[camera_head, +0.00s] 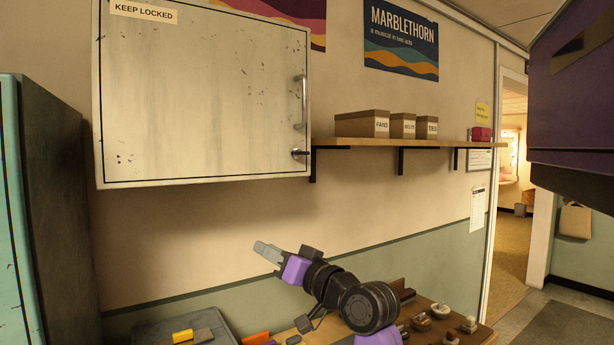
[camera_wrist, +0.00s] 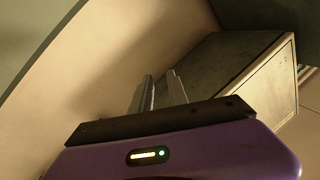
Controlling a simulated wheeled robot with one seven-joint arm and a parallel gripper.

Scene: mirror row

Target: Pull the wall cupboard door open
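The wall cupboard door (camera_head: 200,90) is pale, scuffed and shut flush in its frame. A vertical bar handle (camera_head: 301,101) is at its right edge, with a small dark knob or latch (camera_head: 299,152) below it. My gripper (camera_head: 264,251) is below the cupboard, well apart from door and handle, pointing up and left. In the wrist view its two grey fingers (camera_wrist: 160,88) stand apart with a narrow, empty gap between them. The cupboard (camera_wrist: 262,92) shows there at the right, with its dark underside and part of a pale face; no handle is visible.
A shelf (camera_head: 425,144) with several labelled boxes runs right of the cupboard. A tall dark-sided cabinet (camera_head: 58,200) stands at the left. A worktop (camera_head: 480,337) with small items lies below my arm. A dark purple object (camera_head: 570,90) fills the upper right.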

